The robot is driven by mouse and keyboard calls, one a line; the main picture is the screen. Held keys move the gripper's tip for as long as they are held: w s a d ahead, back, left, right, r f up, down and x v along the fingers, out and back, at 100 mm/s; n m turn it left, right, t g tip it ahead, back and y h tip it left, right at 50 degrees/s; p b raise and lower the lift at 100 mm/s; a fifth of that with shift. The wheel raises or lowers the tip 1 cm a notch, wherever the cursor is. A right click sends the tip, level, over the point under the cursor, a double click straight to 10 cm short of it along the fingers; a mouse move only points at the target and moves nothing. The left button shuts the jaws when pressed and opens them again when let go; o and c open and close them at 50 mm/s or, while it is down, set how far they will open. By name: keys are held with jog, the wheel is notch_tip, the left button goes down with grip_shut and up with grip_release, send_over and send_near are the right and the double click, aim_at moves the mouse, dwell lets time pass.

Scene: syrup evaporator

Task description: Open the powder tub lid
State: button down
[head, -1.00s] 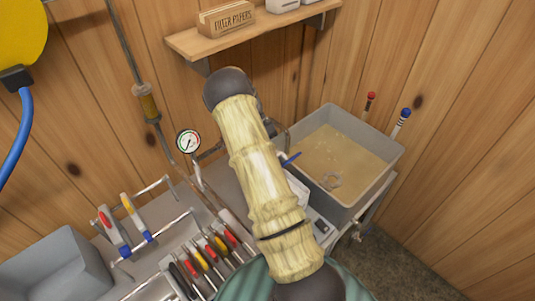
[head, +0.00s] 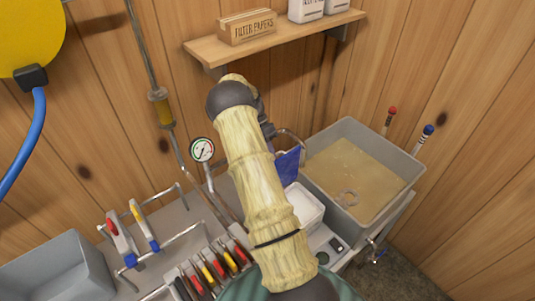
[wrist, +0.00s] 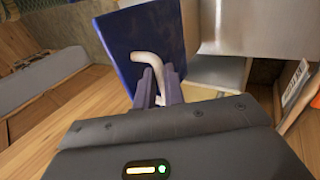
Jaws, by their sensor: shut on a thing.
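The powder tub (head: 321,216) is a small white box beside the arm in the head view, with white contents showing. Its blue lid (head: 289,166) is raised and stands steeply up at the tub's far left side. In the wrist view the lid (wrist: 125,42) is a blue panel with a pale bent handle (wrist: 150,62). My gripper (wrist: 153,88) is shut on that handle, one finger on each side. In the head view, my arm hides part of the tub and the fingertips.
A large grey bin (head: 412,176) of tan grains stands right of the tub. A pressure gauge (head: 202,150) and a tool rack (head: 213,268) are to the left. A wooden shelf (head: 275,37) with a filter papers box (head: 248,27) hangs above.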

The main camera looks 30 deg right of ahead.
jog(key=shift+s+a+f, duration=0.15)
jog(key=shift+s+f, duration=0.05)
jog(key=shift+f, duration=0.2)
jog(key=c, duration=1.8)
grip_release()
jog(key=shift+s, duration=0.15)
jog(key=o, duration=0.3)
jog(key=shift+d, duration=0.2)
jog(key=shift+d+r, duration=0.15)
jog(key=shift+r, duration=0.1)
jog(key=shift+b+v, duration=1.15)
jog(key=shift+v, duration=2.55)
jog(key=shift+d, duration=0.15)
